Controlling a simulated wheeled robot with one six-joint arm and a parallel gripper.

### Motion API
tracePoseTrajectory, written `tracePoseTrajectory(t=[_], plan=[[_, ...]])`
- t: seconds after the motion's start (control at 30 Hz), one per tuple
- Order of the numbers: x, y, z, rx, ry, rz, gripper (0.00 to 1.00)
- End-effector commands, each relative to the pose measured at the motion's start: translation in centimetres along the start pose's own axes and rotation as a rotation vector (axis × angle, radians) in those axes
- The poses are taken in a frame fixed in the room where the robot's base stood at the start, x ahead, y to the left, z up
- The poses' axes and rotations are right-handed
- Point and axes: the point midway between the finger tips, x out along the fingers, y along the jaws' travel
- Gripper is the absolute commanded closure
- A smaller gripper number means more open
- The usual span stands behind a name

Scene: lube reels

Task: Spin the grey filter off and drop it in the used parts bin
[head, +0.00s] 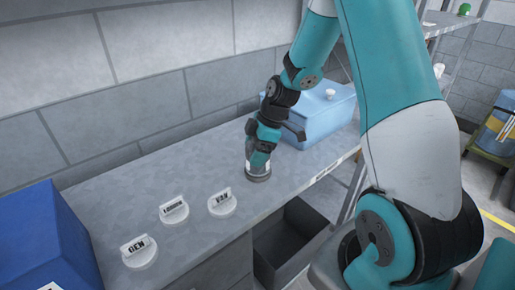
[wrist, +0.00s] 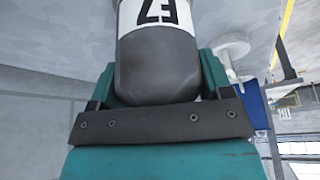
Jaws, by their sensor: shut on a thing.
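The grey filter (wrist: 158,62) has a white band with dark characters and stands between my fingers in the wrist view. My gripper (wrist: 160,85) is shut on it, one teal finger on each side. In the head view my gripper (head: 259,155) points down at the bench. The filter's lower part (head: 258,177) shows beneath it at the bench's front edge; most of it is hidden by the fingers. I cannot tell whether it is still threaded on. An open dark grey bin (head: 291,240) sits below the bench edge; no label on it is readable.
A blue box (head: 40,245) stands at left. A light blue container (head: 325,115) stands close behind my gripper.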

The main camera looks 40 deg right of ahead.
Motion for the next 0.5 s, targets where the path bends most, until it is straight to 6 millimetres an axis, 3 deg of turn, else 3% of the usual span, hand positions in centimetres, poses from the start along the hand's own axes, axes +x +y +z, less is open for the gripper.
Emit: tracePoseTrajectory(t=[0.37, 0.5], plan=[[0.05, 0.02, 0.1, -0.068, -0.002, -0.026, 0.61], [0.18, -0.09, 0.18, -0.255, -0.001, -0.104, 0.61]])
